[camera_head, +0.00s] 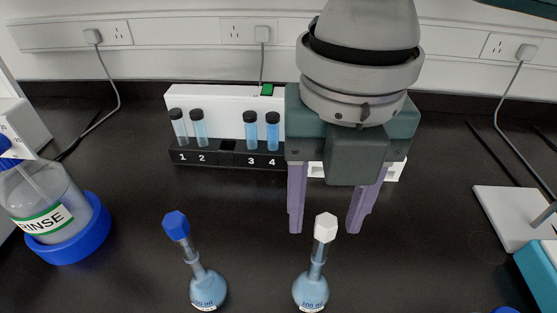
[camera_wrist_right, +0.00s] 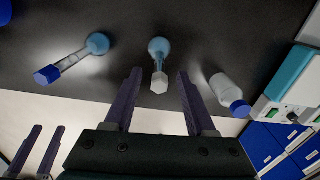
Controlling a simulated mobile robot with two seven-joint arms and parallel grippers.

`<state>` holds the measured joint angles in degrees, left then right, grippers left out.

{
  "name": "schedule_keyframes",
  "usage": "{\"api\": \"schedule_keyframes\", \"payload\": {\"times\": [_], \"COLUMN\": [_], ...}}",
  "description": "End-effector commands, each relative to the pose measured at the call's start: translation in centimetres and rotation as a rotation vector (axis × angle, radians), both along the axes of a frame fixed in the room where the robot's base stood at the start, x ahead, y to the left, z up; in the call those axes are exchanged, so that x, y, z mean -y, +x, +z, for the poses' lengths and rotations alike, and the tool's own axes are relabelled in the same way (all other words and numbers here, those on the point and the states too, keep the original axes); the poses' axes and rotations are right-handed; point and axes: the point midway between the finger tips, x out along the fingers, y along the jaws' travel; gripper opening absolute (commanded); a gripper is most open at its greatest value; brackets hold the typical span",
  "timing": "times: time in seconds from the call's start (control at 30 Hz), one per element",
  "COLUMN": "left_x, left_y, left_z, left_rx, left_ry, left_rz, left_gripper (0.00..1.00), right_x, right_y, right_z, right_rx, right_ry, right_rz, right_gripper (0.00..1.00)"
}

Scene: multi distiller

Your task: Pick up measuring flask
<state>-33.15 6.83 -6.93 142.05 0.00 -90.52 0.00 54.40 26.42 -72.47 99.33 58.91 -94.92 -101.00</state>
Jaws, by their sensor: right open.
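A measuring flask with a white stopper (camera_head: 312,290) stands upright on the black bench, holding blue liquid; it also shows in the wrist view (camera_wrist_right: 158,50). A second flask with a blue stopper (camera_head: 208,287) stands to its left; it also shows in the wrist view (camera_wrist_right: 97,44). My right gripper (camera_head: 325,230) is open, fingers pointing down. In the wrist view its fingertips (camera_wrist_right: 159,73) lie on either side of the white stopper, with gaps visible. My left gripper (camera_wrist_right: 48,126) appears only at the lower left of the wrist view, fingers apart and empty.
A rack (camera_head: 228,158) with several blue-liquid tubes stands behind, partly hidden by my right gripper. A rinse bottle (camera_head: 58,212) in a blue ring stands left. A white device (camera_head: 505,218) is at right. A blue-capped bottle (camera_wrist_right: 222,88) is right of the flasks.

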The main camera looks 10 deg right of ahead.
Motion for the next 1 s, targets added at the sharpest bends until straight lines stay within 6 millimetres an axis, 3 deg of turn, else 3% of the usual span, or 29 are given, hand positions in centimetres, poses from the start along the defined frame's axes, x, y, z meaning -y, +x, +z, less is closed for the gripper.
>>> {"api": "schedule_keyframes", "payload": {"times": [0.57, 0.87, 1.0], "left_x": [-0.1, 0.0, 0.0], "left_y": [0.0, 0.0, 0.0], "left_z": [0.2, 0.2, 0.2], "left_rx": [0.001, 0.0, 0.0], "left_ry": [0.0, 0.001, 0.001], "left_rz": [0.001, 0.001, 0.001], "left_gripper": [0.57, 0.57, 0.57], "right_x": [-0.1, -0.1, -0.1], "right_y": [-0.7, -0.7, -0.7], "right_z": [-7.4, -7.8, -7.8], "right_rx": [-0.001, 0.002, 0.002], "right_ry": [0.001, 0.003, 0.003], "right_rz": [-0.001, -0.001, -0.001], "right_gripper": [0.56, 0.55, 0.39]}}
